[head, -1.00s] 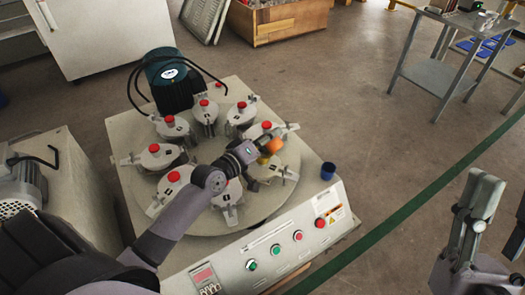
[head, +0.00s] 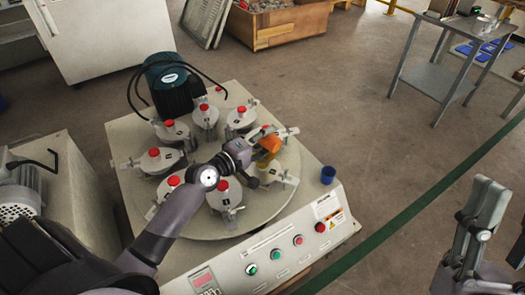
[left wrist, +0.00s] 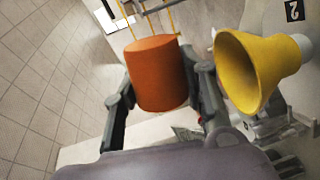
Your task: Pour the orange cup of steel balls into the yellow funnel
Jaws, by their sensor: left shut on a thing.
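The orange cup (left wrist: 157,75) is held between the two fingers of my left gripper (left wrist: 163,88) in the left wrist view. In the head view the cup (head: 268,143) shows small above the right part of the round machine plate, and my left gripper (head: 258,153) is shut on it. The yellow funnel (left wrist: 262,68) is just right of the cup in the left wrist view, its wide mouth facing the cup, with a visible gap. The steel balls and the cup's inside are hidden. My right gripper (head: 482,205) is at the right edge, apart from the machine; its finger gap is unclear.
Several clamped jars with red knobs (head: 205,107) ring the round plate (head: 215,228). A dark blue cup (head: 328,174) stands on the machine's right corner. The control panel (head: 285,245) is in front. A grey metal table (head: 435,78) stands at the back right.

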